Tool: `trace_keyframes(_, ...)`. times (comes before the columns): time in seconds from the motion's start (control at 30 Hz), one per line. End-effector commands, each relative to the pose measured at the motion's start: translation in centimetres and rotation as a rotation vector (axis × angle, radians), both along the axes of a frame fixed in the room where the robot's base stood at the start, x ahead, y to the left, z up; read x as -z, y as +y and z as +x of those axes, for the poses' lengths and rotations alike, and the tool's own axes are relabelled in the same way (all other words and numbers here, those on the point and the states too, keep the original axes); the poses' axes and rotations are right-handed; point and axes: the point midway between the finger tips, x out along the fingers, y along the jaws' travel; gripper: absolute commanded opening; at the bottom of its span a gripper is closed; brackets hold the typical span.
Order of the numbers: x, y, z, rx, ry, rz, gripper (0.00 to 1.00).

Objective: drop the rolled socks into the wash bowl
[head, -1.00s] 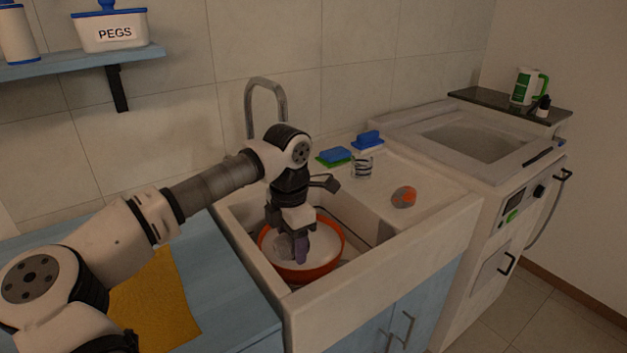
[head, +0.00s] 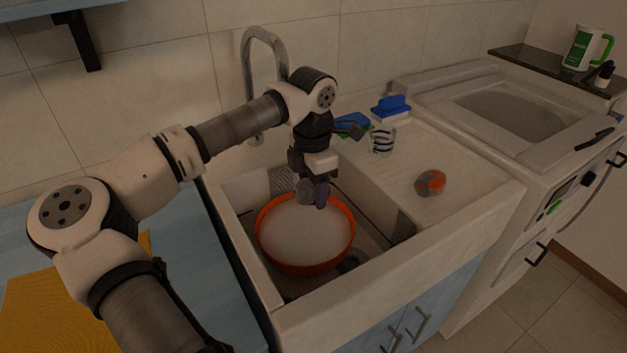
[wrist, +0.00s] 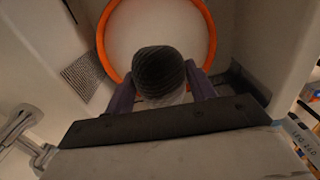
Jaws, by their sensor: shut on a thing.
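The rolled socks (wrist: 160,70) show in the wrist view as a dark grey, ribbed ball between my two purple fingers. My gripper (wrist: 162,90) is shut on them. In the head view my gripper (head: 314,198) points down above the back right part of the wash bowl, and the socks are hard to make out there. The wash bowl (head: 305,268) is orange with a pale inside and stands in the sink. In the wrist view its orange rim (wrist: 103,45) curves around behind the socks, which overlap the near part of the bowl.
The sink's front wall (head: 400,265) and the tap (head: 262,60) flank the bowl. An orange and grey ball (head: 430,183), a striped roll (head: 382,141) and a blue brush (head: 391,107) sit on the drainboard. A yellow cloth (head: 60,310) lies on the left counter.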

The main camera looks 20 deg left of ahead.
Motion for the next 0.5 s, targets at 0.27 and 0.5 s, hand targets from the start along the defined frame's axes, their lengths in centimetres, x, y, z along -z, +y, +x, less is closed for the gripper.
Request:
trace_keyframes(0.27, 3.7, 0.0, 0.0, -0.001, 0.001, -0.001, 0.32)
trace_keyframes(0.5, 4.3, 0.0, 0.0, 0.000, 0.000, 0.000, 0.32)
